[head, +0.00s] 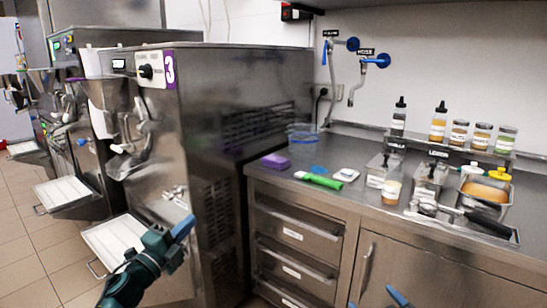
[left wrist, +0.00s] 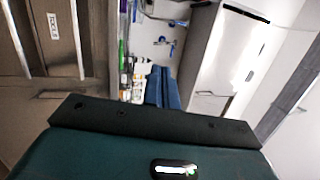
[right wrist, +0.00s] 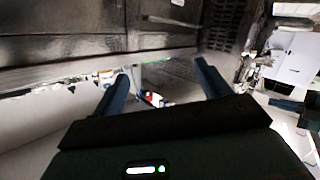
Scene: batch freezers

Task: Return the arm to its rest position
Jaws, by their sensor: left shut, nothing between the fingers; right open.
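My left gripper (head: 184,228) is at the lower left of the head view, in front of the machine marked 3. Its blue fingers are together and empty, and they also show closed in the left wrist view (left wrist: 164,88). My right gripper (head: 375,301) shows only as blue fingertips at the bottom edge of the head view, in front of the cabinet door. In the right wrist view its two fingers (right wrist: 160,86) stand wide apart with nothing held between them. Most of the right arm is hidden below the head view.
The batch freezer marked 3 (head: 240,105) stands beside my left gripper, with a white tray (head: 118,236) low at its front. The counter (head: 335,206) on the right carries bottles, jars, a purple sponge (head: 276,161) and a green-handled tool (head: 319,180). Drawers (head: 292,232) are below.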

